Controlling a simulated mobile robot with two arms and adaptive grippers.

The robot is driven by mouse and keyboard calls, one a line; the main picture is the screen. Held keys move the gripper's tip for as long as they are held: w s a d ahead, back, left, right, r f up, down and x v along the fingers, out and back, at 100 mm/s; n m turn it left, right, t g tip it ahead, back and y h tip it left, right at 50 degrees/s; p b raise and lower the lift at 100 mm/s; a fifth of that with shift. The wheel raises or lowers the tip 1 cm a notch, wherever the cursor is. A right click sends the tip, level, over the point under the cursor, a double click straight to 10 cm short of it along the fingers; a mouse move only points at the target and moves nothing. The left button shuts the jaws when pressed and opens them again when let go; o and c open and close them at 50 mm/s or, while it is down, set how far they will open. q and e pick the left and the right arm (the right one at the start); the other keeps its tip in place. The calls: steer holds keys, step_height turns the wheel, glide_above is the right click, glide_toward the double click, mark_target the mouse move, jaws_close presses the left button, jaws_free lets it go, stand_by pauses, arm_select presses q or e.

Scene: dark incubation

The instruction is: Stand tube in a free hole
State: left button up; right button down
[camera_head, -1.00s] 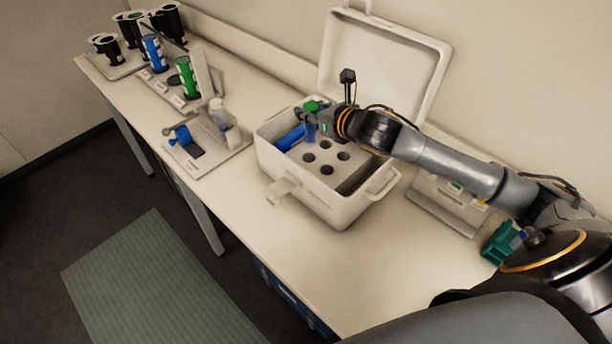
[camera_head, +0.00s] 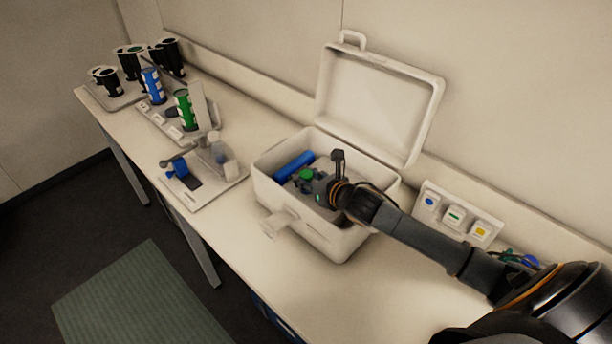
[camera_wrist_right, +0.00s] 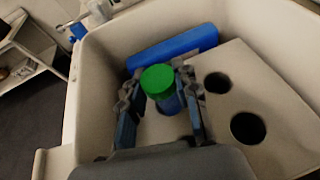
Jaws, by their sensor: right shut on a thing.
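The tube (camera_wrist_right: 169,103) has a green cap (camera_wrist_right: 158,79) and a bluish body. It stands about upright between the fingers of my right gripper (camera_wrist_right: 161,92), which is shut on it. In the head view the green cap (camera_head: 306,174) shows inside the white box (camera_head: 262,188), low over the hole plate. The pale plate (camera_wrist_right: 265,92) has round dark holes; two empty ones, a nearer hole (camera_wrist_right: 248,128) and a farther hole (camera_wrist_right: 217,83), show right of the tube. The tube's lower end is hidden, so I cannot tell whether it is in a hole. My left gripper is not in view.
A blue pack (camera_head: 294,165) lies in the box along the far left wall. The box's open lid (camera_head: 375,105) stands behind. Left are a tray with a clear bottle (camera_head: 217,152) and a rack with a green-labelled cylinder (camera_head: 184,108). A panel with coloured buttons (camera_head: 455,215) stands right.

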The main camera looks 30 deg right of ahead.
steer(key=c, duration=1)
jaws_free()
steer(key=shift+f, duration=0.1)
steer(key=shift+s, duration=0.15)
steer(key=b+v, duration=0.2)
steer(key=v, duration=0.8)
steer(key=shift+s+d, duration=0.1)
steer(key=shift+s, duration=0.1)
steer(key=shift+s+r, duration=0.55)
